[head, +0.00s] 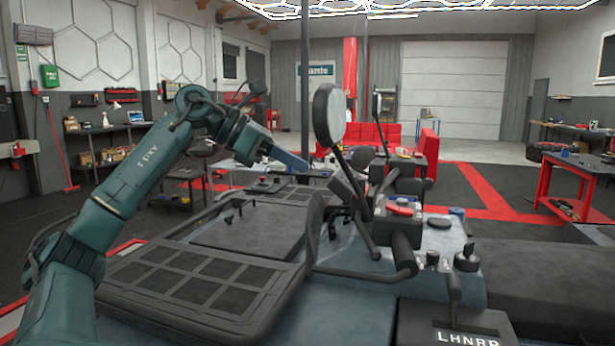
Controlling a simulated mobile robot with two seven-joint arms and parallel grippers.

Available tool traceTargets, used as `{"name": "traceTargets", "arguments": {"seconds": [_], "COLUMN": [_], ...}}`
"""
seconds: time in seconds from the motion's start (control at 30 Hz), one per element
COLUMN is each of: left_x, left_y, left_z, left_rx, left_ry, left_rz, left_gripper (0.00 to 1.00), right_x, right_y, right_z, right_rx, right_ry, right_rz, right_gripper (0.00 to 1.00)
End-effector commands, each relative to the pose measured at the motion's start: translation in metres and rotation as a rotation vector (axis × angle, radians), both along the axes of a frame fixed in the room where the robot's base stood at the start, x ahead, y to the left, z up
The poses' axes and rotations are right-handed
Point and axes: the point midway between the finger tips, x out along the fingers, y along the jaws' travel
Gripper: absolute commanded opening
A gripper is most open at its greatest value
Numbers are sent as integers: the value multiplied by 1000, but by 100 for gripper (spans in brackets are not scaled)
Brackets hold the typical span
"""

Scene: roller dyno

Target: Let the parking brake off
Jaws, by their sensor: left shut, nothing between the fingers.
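A vehicle with a blue-grey body (350,290) fills the lower part of the head view. Its handlebar grip (405,255) is black and stands right of centre, with a thin black lever (362,225) beside it. A gear lever (454,290) stands by a panel marked LHNRP. I cannot tell for sure which part is the parking brake. My left gripper (300,165) is shut and empty, pointing right, short of the round mirror's stalk in the picture. It appears apart from the controls. My right gripper is out of view.
A round mirror (329,114) rises close to the right of my left gripper. A black rack (190,280) lies below my left arm. A red cap (400,208) and black knobs (467,258) stand near the grip. A red workbench (575,190) is at far right.

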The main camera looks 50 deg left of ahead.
Motion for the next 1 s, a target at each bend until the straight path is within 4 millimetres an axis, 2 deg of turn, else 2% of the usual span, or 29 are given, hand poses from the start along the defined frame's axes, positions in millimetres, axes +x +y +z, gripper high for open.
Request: {"name": "traceTargets", "arguments": {"seconds": [0.43,0.8,1.0], "left_x": [-1,6,8], "left_y": [3,38,50], "left_z": [2,1,1], "left_rx": [-2,-8,-5], "left_ry": [-2,-10,-9], "left_rz": [1,10,9], "left_gripper": [0,0,0], "right_x": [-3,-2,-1], "right_y": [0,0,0], "right_z": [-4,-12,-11], "right_rx": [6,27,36], "right_ry": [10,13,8], "right_rz": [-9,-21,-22], "right_gripper": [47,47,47]}}
